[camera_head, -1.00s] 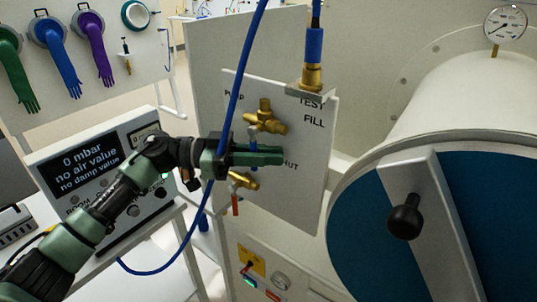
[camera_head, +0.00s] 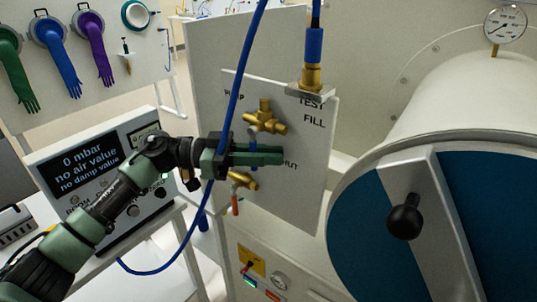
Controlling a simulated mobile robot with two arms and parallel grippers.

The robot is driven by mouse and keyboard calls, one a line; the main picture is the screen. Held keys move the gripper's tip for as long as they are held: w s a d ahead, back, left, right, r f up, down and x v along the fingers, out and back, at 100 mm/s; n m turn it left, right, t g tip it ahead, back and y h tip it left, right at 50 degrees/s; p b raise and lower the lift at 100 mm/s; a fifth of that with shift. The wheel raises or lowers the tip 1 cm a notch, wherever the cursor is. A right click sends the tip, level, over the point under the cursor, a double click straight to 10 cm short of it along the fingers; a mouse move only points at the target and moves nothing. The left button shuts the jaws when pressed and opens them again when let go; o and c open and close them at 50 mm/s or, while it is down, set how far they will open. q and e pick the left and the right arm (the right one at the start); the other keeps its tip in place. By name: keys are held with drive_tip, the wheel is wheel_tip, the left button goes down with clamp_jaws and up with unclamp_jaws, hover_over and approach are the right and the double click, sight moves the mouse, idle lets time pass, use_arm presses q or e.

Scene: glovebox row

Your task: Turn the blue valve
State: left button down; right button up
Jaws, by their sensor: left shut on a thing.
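A white valve panel (camera_head: 308,205) carries brass fittings and the words TEST, FILL and a partly covered "...UT". The upper brass valve (camera_head: 265,117) sits just above my left gripper. A small piece of blue handle (camera_head: 254,161) shows by the fingers; the rest of the blue valve is hidden behind them. My left gripper (camera_head: 268,155) comes in from the left and is shut on the blue handle at the panel. A lower brass valve (camera_head: 243,181) with a red handle (camera_head: 235,205) hangs just below the gripper. My right gripper is not in view.
A display box (camera_head: 95,165) reads "0 mbar, no air value, no damp value". A round blue door (camera_head: 350,235) with a black knob (camera_head: 405,220) stands at right. Gloves (camera_head: 60,60) hang at upper left.

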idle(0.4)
use_arm(q)
drive_tip(key=shift+s+d+r+n+t+h+p, duration=0.35)
drive_tip(key=shift+n+h+p, duration=0.2)
drive_tip(key=shift+n+h, duration=0.35)
drive_tip(key=shift+s+d+r+n+t+h+p, duration=0.2)
drive_tip(key=shift+d+r+n+h+p, duration=0.3)
drive_tip(key=shift+n+h, duration=0.4)
drive_tip(key=shift+s+d+r+n+t+h+p, duration=0.2)
drive_tip(key=shift+r+n+t+h+p, duration=0.15)
drive_tip(key=shift+n+h+p, duration=0.55)
drive_tip(key=c, duration=1.7)
unclamp_jaws()
